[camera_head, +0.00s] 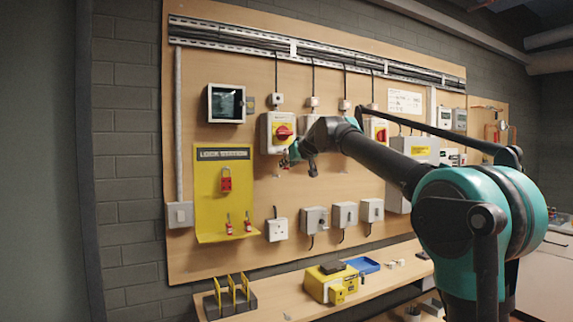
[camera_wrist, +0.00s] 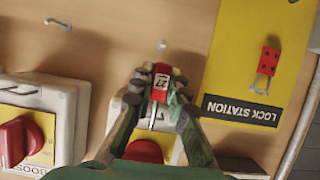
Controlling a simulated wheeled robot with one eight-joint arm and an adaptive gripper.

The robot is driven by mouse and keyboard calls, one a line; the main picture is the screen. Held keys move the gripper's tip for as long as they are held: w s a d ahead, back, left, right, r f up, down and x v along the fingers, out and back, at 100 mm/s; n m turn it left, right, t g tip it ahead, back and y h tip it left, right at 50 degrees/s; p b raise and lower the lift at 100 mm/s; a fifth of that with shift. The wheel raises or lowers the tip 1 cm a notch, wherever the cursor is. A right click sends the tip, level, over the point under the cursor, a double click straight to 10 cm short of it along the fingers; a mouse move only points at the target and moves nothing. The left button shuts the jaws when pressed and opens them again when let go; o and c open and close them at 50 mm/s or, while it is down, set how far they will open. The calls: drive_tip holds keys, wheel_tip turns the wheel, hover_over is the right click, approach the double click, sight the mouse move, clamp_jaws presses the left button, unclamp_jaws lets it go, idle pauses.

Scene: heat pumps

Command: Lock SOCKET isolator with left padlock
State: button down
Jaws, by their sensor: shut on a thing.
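My gripper (camera_wrist: 162,92) is shut on a small red padlock (camera_wrist: 161,76) with a white label, in the middle of the wrist view. The padlock's metal shackle (camera_wrist: 152,116) points toward an isolator's red knob (camera_wrist: 143,151), partly hidden by my gripper. In the head view my gripper (camera_head: 289,160) is just below the leftmost grey isolator (camera_head: 265,135), with its yellow plate and red knob. I cannot tell whether the shackle touches it. Its label is not readable. Another isolator's red knob (camera_wrist: 17,143) is at the left of the wrist view, its lettering partly cut off.
The yellow lock station (camera_head: 212,211) hangs left of my gripper, with a red hasp-like lock (camera_head: 226,180) and two small red padlocks (camera_head: 238,224). A bench (camera_head: 280,300) holds a yellow box (camera_head: 328,281) and blue tray (camera_head: 364,265).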

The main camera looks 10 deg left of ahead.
drive_tip(key=shift+f, duration=0.2)
drive_tip(key=c, duration=1.4)
unclamp_jaws()
drive_tip(key=shift+s, duration=0.1)
